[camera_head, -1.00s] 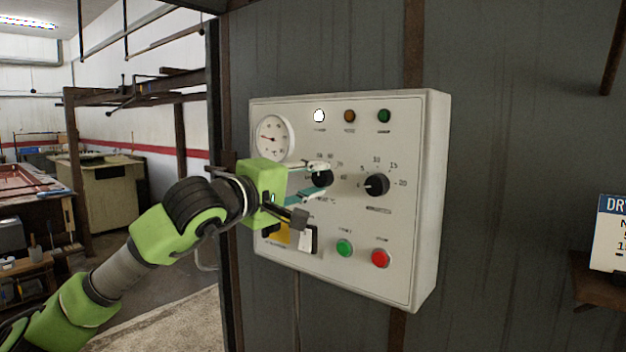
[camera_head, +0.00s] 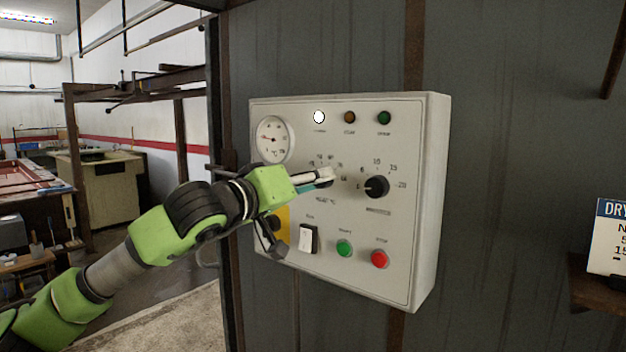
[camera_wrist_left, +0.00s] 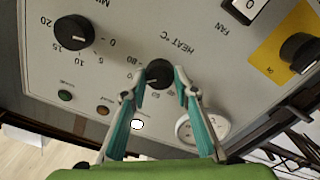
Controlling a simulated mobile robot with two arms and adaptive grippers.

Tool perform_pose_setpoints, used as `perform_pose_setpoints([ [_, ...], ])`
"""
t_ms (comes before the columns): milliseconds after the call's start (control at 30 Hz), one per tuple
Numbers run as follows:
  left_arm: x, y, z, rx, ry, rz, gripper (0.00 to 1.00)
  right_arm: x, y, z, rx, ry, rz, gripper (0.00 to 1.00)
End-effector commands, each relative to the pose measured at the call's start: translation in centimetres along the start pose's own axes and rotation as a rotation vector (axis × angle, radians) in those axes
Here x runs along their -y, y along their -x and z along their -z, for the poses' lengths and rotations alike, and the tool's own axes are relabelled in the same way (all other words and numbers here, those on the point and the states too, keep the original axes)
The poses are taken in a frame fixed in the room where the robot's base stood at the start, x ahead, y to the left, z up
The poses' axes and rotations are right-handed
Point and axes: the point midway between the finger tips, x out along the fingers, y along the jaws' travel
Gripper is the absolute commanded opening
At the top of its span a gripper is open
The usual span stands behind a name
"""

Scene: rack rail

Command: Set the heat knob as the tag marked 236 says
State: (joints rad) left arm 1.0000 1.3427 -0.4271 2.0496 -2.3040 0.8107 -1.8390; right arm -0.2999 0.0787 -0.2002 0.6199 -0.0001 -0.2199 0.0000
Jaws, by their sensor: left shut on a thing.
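The heat knob is black and round. In the left wrist view the heat knob (camera_wrist_left: 160,74) sits under the lettering HEAT °C, with part of its number scale showing around it. My left gripper (camera_wrist_left: 160,80) is shut on it, one teal-padded finger on each side. In the head view my left gripper (camera_head: 324,178) hides most of the knob, and I cannot read its setting. A white tag with a blue header (camera_head: 612,238) stands at the right edge of the head view, cut off; no 236 is readable on it. My right gripper is not in view.
The pale control panel (camera_head: 415,260) also bears a minutes knob (camera_head: 376,187), a dial gauge (camera_head: 273,139), a white FAN rocker switch (camera_head: 306,238), a green button (camera_head: 344,247), a red button (camera_head: 380,259) and indicator lamps along the top. A white lamp (camera_head: 319,117) is lit.

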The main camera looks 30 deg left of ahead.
Motion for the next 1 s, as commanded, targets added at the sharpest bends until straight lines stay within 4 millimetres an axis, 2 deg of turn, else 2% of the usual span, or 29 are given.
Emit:
perform_pose_setpoints([
  [33,-0.1,0.06,0.46,-0.009,-0.015,-0.002,0.06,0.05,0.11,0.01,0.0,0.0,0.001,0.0],
  [667,-0.11,0.09,0.55,-0.012,-0.06,-0.002,0.06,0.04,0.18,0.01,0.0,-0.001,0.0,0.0],
  [700,-0.11,0.09,0.55,-0.012,-0.06,-0.002,0.38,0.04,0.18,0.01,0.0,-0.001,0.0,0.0],
  [733,-0.11,0.08,0.53,-0.011,-0.059,-0.002,0.45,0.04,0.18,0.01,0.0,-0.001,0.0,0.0],
  [1000,-0.06,0.04,0.23,-0.005,-0.058,-0.001,0.45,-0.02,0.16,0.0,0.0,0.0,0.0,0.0],
])
